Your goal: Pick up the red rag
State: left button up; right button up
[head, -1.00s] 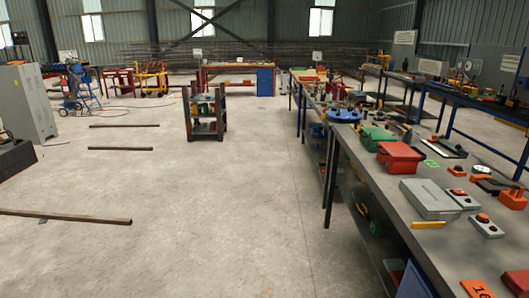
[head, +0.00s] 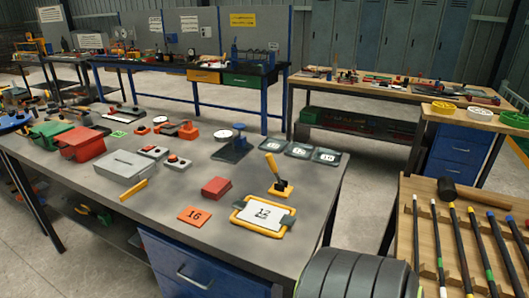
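A small red block-shaped item (head: 216,187) lies on the grey workbench top (head: 190,215), right of the middle of its near half. It looks like a thick folded cloth, and it is the likeliest red rag, though its fabric is too small to tell for sure. It lies behind an orange card marked 16 (head: 194,216) and left of a yellow-framed clipboard marked 12 (head: 262,215). Nothing covers it. Neither of my grippers shows in the head view.
Red (head: 80,143) and green (head: 50,132) boxes and a grey case (head: 123,165) stand on the bench's left half. A yellow-handled clamp (head: 278,178) stands at right. A dark ribbed round object (head: 355,275) and a rack of long-handled tools (head: 460,230) stand near right.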

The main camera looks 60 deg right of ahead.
aim_at(216, 187)
jog(key=z, duration=1.6)
jog(key=i+l+z, duration=0.2)
jog(key=i+l, duration=0.05)
jog(key=l, duration=0.1)
